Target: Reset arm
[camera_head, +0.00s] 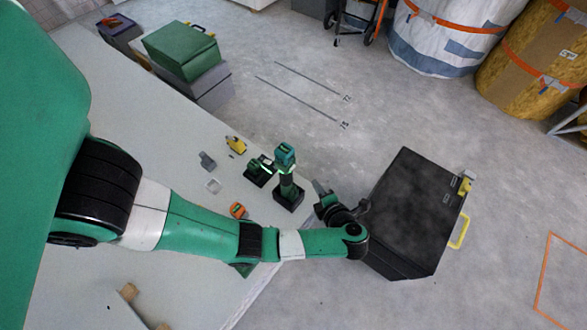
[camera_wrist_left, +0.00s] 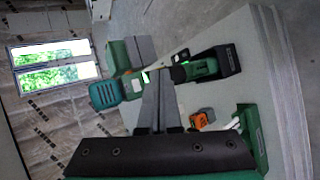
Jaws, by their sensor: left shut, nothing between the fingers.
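My left arm reaches across the head view from the left, above the pale work surface (camera_head: 190,280). Its gripper (camera_head: 322,190) is just past the right edge of that surface, between a cordless drill (camera_head: 287,182) and the large black case (camera_head: 415,205). In the left wrist view the gripper's two grey fingers (camera_wrist_left: 158,102) lie close together, shut with nothing between them. Green and black power tools (camera_wrist_left: 205,67) appear beyond the fingers there. My right gripper is in neither view.
A second tool (camera_head: 259,172), a yellow tool (camera_head: 236,144) and an orange tape measure (camera_head: 238,210) lie on the surface. A green case (camera_head: 185,52) stands at the back. Large wrapped rolls (camera_head: 440,40) stand at the back right. Floor between is open.

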